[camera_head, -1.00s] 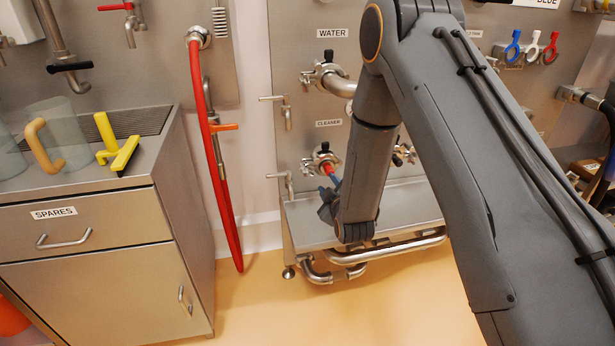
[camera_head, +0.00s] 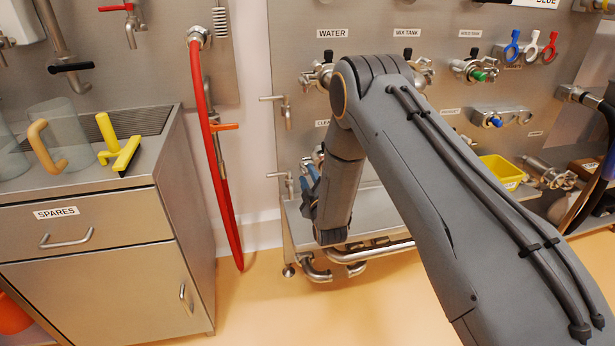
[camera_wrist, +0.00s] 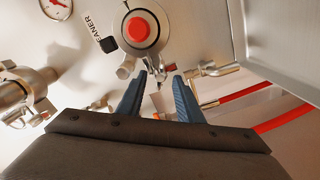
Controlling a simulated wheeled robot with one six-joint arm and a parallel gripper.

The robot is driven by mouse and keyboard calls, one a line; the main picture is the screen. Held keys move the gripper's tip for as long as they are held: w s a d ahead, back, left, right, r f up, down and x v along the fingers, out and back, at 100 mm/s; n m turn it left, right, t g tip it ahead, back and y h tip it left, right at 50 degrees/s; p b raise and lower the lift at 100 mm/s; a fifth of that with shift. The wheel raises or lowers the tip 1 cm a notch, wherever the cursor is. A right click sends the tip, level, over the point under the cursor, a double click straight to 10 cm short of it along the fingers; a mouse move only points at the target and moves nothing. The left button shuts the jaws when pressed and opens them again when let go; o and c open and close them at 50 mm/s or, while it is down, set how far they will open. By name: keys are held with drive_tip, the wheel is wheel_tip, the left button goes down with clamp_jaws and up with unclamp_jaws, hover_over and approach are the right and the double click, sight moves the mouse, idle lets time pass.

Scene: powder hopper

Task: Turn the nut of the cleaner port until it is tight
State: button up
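The cleaner port (camera_wrist: 140,30) fills the upper middle of the wrist view, a steel clamp fitting with a red centre, beside its label. In the head view my arm hides most of it. Small metal parts (camera_wrist: 158,78) of its clamp show under the ring, near and between my fingertips; I cannot tell the nut clearly from its bolt. My gripper (camera_wrist: 160,78) has its two blue fingers apart, pointing up at the underside of the port. Whether they touch the nut cannot be told. In the head view the gripper (camera_head: 311,182) is at the panel's lower left.
A steel ledge (camera_head: 375,210) with pipes below it lies under the ports. A red hose (camera_head: 222,190) hangs to the left. A spares cabinet (camera_head: 110,250) stands at far left. Other ports and a yellow bin (camera_head: 502,172) are to the right. A pressure gauge (camera_wrist: 56,8) shows in the wrist view.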

drive_tip(key=shift+w, duration=0.15)
clamp_jaws()
drive_tip(key=shift+m, duration=0.4)
drive_tip(key=m+b, duration=0.1)
drive_tip(key=m, duration=0.4)
drive_tip(key=shift+r+m, duration=0.1)
drive_tip(key=shift+m, duration=0.3)
drive_tip(key=m+b, duration=0.1)
drive_tip(key=m, duration=0.4)
drive_tip(key=shift+d, duration=0.15)
drive_tip(key=shift+m, duration=0.4)
